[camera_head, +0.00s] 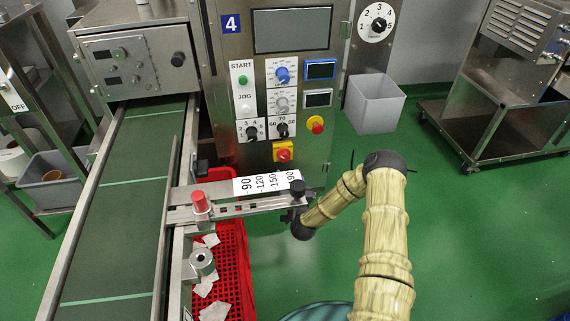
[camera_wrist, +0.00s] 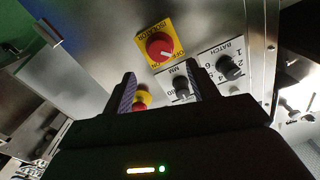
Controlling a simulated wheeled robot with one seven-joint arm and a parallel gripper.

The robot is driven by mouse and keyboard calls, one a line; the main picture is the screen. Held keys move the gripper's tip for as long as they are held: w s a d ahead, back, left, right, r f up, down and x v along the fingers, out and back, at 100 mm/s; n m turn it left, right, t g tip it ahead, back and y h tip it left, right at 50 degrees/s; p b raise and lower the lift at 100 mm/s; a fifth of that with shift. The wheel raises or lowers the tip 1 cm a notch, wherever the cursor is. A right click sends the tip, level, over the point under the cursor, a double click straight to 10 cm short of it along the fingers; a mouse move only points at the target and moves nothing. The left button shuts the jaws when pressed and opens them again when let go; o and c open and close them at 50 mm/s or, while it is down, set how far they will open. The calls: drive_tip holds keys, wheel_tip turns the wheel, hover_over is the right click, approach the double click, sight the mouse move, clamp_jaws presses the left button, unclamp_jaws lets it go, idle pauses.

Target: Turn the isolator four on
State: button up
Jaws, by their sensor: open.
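Isolator four is a red rotary knob on a yellow plate (camera_head: 283,152) at the bottom of the steel control panel marked with a blue 4. In the wrist view the isolator (camera_wrist: 159,46) appears rotated, with a pale mark on the red knob; I cannot tell surely which label it points at. My gripper (camera_wrist: 160,84) is open and empty, with its two dark fingers spread. The isolator appears beyond and between the fingertips, apart from them. In the head view my arm reaches in from the lower right, and its end is low beside the slide bar; the fingers are not clear there.
A red and yellow stop button (camera_head: 317,125) and several black dials sit near the isolator. A metal bar with a number strip (camera_head: 268,182) juts out below the panel. A conveyor (camera_head: 120,215) and red crate (camera_head: 234,262) are left.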

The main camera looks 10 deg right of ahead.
sight(285, 159)
drive_tip(key=w+b, duration=0.3)
drive_tip(key=w, duration=0.5)
drive_tip(key=shift+w+f, duration=0.1)
drive_tip(key=shift+w+d, duration=0.1)
drive_tip(key=shift+w, duration=0.15)
drive_tip(key=c, duration=1)
